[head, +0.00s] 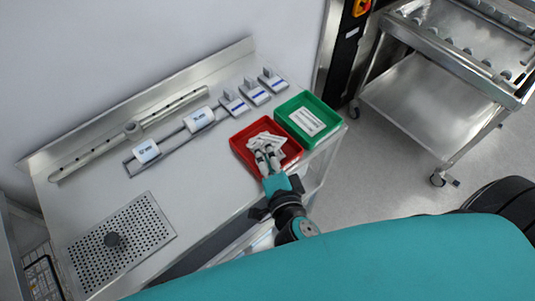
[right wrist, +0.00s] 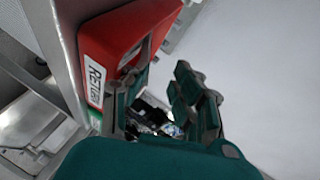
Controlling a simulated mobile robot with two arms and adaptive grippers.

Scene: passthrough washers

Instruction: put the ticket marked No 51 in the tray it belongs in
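A red tray (head: 238,149) on the steel counter holds several white tickets (head: 266,141) in a loose pile. Their markings are too small to read, so I cannot tell which is No 51. A green tray (head: 335,123) beside it on the right holds white tickets (head: 307,121). My right gripper (head: 266,154) is over the near part of the red tray, its fingers apart and no ticket clearly between them. In the right wrist view the fingers (right wrist: 165,88) stand apart beside the red tray (right wrist: 110,35), whose label (right wrist: 95,81) begins "RETU". My left gripper is not in view.
White blocks with blue labels (head: 235,104) stand along the counter's back. Two white labelled pieces (head: 146,151) sit on a metal frame. A perforated plate (head: 140,225) with a dark knob lies at the left. A steel trolley (head: 440,120) stands at the right, beyond open floor.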

